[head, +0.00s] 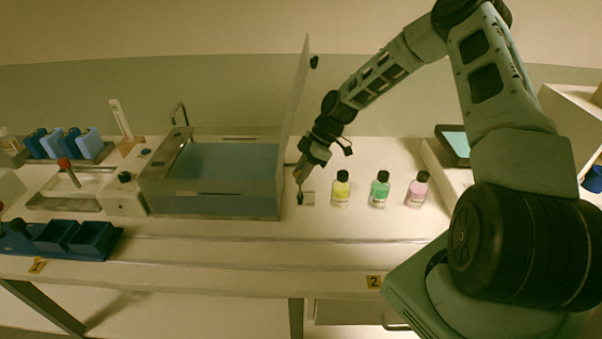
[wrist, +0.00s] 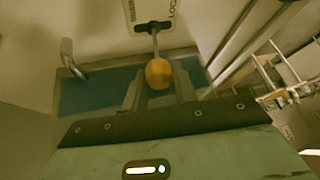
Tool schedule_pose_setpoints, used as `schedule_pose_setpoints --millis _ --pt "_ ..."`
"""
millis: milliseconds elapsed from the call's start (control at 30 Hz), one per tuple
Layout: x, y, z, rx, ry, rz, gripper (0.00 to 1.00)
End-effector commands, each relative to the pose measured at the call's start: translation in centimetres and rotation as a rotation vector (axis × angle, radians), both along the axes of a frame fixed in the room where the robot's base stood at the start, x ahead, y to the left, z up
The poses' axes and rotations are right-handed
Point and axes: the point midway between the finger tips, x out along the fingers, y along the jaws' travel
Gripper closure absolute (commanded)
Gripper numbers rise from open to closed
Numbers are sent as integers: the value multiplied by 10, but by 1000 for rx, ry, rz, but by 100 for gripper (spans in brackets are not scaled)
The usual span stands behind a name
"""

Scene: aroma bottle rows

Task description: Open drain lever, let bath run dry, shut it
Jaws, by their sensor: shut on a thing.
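The bath (head: 210,200) is a clear-walled tank left of my gripper, with blue water (head: 225,160) in it. Its clear lid (head: 297,90) stands upright at the right side. My gripper (head: 300,178) points down just right of the bath, over a small plate (head: 310,199) on the bench. In the wrist view, a lever with a yellow ball knob (wrist: 158,73) on a thin metal stalk rises from a labelled plate (wrist: 148,12). My gripper (wrist: 160,84) is shut on this knob, one finger on each side. The label is too blurred to read fully.
Yellow (head: 341,188), green (head: 380,189) and pink (head: 417,189) bottles stand in a row right of my gripper. A red-knobbed lever (head: 65,163) and a blue rack (head: 75,237) are at the left. The bench front is clear.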

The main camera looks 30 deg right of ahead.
Motion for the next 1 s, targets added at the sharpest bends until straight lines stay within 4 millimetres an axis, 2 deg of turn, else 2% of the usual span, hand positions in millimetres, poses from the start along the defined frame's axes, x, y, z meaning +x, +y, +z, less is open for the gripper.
schedule_pose_setpoints --millis 200,433,1000 --pt "15 -8 -5 90 127 -3 100" --pt "22 -14 -8 151 219 -2 100" --pt "25 -16 -8 184 268 -2 100"
